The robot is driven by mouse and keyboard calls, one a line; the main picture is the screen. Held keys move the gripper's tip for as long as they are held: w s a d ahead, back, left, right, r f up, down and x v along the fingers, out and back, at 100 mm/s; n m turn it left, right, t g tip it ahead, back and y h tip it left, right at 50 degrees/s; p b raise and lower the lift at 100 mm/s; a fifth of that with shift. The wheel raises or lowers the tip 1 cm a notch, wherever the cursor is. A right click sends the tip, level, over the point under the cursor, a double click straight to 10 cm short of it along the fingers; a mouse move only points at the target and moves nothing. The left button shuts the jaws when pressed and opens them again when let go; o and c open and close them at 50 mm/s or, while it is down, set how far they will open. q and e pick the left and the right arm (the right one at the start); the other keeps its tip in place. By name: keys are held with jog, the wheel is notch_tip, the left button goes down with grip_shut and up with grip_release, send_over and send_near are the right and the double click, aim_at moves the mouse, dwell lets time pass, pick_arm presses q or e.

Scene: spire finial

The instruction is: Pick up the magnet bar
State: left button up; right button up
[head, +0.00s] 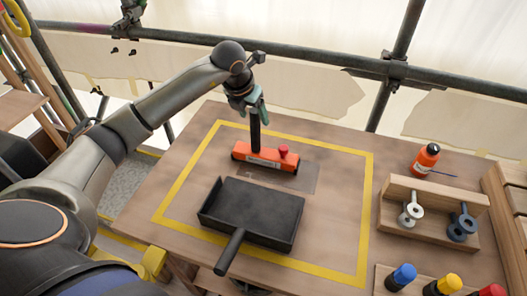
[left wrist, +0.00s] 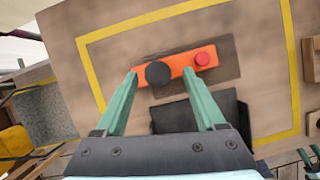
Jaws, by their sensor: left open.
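The magnet bar (head: 240,152) is an orange block with a red knob on its right and an upright black handle. It lies on the table, over part of a thin dark plate (head: 305,181). My left gripper (head: 255,106) is above it, pointing down at the top of the handle. In the left wrist view, the open green fingers of the left gripper (left wrist: 160,72) are on either side of the round black handle top (left wrist: 158,74), with gaps between. The orange bar (left wrist: 179,65) and red knob also show there.
A black pan (head: 258,205) with a handle sits just in front of the bar. Yellow tape (head: 368,200) frames this area. At right are an orange bottle (head: 426,159), a wooden rack (head: 402,187) with metal eye pieces, and colored caps. Scaffold pipes (head: 300,57) run behind the table.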

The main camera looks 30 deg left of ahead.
aim_at(255, 122)
pick_arm(q)
jog(key=x, duration=0.4)
jog(key=shift+s+f, duration=0.15)
jog(key=shift+c, duration=0.4)
grip_shut()
dwell(0.8)
